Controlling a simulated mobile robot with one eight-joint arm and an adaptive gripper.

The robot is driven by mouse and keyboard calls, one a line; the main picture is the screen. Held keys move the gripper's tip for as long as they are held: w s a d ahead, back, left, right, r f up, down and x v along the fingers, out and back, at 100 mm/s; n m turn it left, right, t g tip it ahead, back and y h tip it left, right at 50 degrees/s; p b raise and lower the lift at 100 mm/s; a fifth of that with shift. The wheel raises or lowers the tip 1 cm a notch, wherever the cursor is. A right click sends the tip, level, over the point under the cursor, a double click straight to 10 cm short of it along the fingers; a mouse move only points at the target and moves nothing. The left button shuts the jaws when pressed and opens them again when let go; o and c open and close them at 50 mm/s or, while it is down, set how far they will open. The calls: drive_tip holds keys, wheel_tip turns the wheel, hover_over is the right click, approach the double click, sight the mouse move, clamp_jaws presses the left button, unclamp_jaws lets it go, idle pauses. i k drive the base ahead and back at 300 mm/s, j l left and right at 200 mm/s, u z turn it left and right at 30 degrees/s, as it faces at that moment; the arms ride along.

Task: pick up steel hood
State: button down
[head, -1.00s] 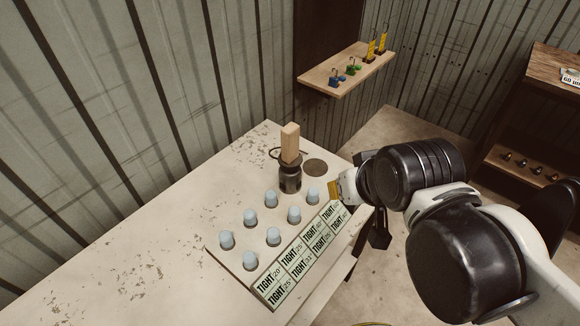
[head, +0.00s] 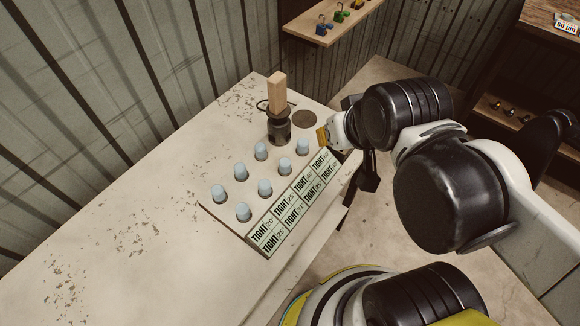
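Several pale blue-grey caps (head: 264,188) stand in two rows on a board (head: 207,208) on the table; they look like small hoods, and I cannot tell whether one of them is the steel hood. A dark metal cylinder (head: 279,133) with a wooden block (head: 277,92) upright on it and a thin wire handle stands behind them. My gripper (head: 369,181) seems to be the dark part hanging below my arm's wrist, right of the board and beyond the table's edge. It is apart from the caps. Its fingers are too small and dark to tell if they are open.
The light table (head: 120,235) is clear on its left. A dark round disc (head: 304,119) lies beside the cylinder. Labels reading "TIGHT" (head: 290,212) cover the board's front. A wall shelf (head: 318,33) holds small coloured items. A wooden rack (head: 545,20) stands at right.

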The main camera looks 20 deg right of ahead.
sight(278, 111)
drive_tip(key=i+l+u, duration=0.15)
drive_tip(key=l+u, duration=0.15)
drive_tip(key=i+l+u, duration=0.1)
drive_tip(key=l+u, duration=0.5)
drive_tip(key=i+l, duration=0.05)
